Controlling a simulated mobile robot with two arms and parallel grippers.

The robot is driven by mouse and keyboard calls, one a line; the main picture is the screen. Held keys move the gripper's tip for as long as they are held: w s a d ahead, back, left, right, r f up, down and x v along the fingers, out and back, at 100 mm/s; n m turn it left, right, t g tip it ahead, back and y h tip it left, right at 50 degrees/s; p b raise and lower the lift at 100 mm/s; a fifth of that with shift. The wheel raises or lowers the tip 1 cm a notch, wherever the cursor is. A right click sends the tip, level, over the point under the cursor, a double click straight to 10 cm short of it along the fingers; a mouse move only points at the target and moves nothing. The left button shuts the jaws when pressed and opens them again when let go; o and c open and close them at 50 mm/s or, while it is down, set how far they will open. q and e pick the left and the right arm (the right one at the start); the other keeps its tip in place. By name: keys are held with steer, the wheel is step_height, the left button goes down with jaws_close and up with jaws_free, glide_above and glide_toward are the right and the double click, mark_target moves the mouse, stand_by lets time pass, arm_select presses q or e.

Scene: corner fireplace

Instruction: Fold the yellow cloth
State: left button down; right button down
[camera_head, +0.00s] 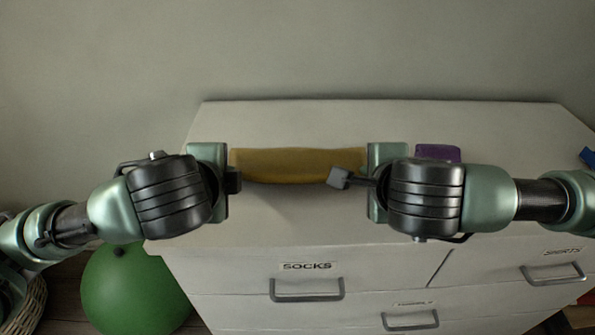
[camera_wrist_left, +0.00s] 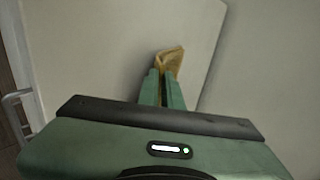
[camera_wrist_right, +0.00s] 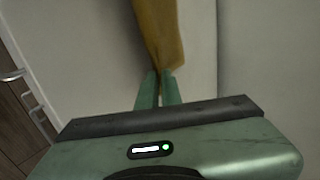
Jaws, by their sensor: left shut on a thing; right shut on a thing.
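The yellow cloth (camera_head: 295,164) is stretched as a narrow band between my two grippers, over the white dresser top. My left gripper (camera_head: 236,178) is at its left end, and in the left wrist view the fingers (camera_wrist_left: 164,84) are closed on the cloth (camera_wrist_left: 170,61). My right gripper (camera_head: 342,178) is at its right end. In the right wrist view its fingers (camera_wrist_right: 160,82) are closed at the lower end of the cloth (camera_wrist_right: 160,30). A shadow lies on the top below the cloth, so it seems held above the surface. The gripped corners are partly hidden.
The white dresser (camera_head: 300,222) has drawers with handles, one labelled SOCKS. A purple item (camera_head: 438,152) lies behind my right gripper, and a blue item (camera_head: 588,157) is at the right edge. A green ball (camera_head: 135,290) is on the floor at left. The wall stands behind.

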arm_select(q)
steer(key=shift+s+f+t, duration=0.35)
steer(key=shift+f+t, duration=0.05)
arm_select(e)
steer(key=shift+s+f+t, duration=0.35)
steer(key=shift+f+t, duration=0.05)
arm_select(q)
steer(key=c, duration=1.3)
jaws_free()
arm_select(e)
steer(key=c, duration=1.3)
jaws_free()
arm_select(q)
steer(key=s+r, duration=0.1)
steer(key=r, duration=0.2)
steer(key=s+r, duration=0.1)
steer(key=r, duration=0.2)
steer(key=s+r, duration=0.2)
steer(key=r, duration=0.1)
arm_select(e)
steer(key=s+r, duration=0.1)
steer(key=r, duration=0.2)
steer(key=s+r, duration=0.1)
steer(key=r, duration=0.2)
steer(key=s+r, duration=0.2)
steer(key=r, duration=0.1)
arm_select(q)
steer(key=shift+r, duration=0.1)
arm_select(e)
steer(key=shift+r, duration=0.1)
